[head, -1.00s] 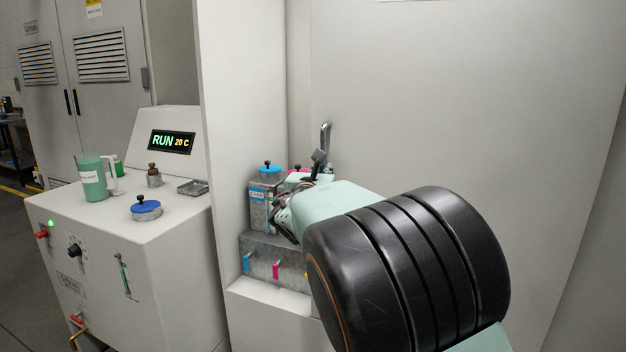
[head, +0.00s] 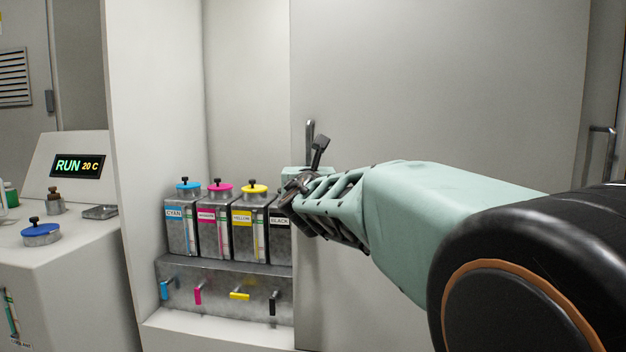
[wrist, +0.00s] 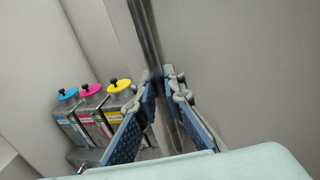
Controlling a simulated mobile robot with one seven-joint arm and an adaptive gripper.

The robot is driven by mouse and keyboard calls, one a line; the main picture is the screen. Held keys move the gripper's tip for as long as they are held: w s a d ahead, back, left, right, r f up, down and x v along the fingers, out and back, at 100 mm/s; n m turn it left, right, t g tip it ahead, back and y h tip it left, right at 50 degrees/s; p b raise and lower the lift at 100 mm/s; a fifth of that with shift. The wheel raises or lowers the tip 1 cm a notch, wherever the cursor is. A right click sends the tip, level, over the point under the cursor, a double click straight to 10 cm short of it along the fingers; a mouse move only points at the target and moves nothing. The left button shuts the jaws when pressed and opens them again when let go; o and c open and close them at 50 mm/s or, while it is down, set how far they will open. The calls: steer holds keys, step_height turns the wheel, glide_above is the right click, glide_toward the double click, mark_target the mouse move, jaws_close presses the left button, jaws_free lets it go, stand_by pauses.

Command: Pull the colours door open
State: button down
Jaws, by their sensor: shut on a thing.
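The colours door (head: 440,90) is a large plain grey panel, standing partly open with its left edge just right of the tanks. Its upright metal bar handle (head: 309,129) is near that edge. My gripper (head: 318,157) is shut on the handle. In the wrist view the two fingers (wrist: 160,76) close around the bar (wrist: 149,38). My gripper and arm hide the lower handle and part of the door. Behind the door edge, cyan (head: 181,232), magenta (head: 214,236), yellow (head: 248,236) and black (head: 280,240) tanks show, the black one partly hidden.
The tanks stand on a grey metal block with coloured taps (head: 222,279) inside a white cabinet (head: 150,130). At left is a white machine (head: 70,270) with a RUN display (head: 77,166) and a blue-lidded pot (head: 41,233). Another handle (head: 608,150) shows at far right.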

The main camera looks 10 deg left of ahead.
mark_target(309, 127)
steer(key=shift+f, duration=0.1)
steer(key=c, duration=2)
jaws_free()
steer(key=shift+r, duration=5.1)
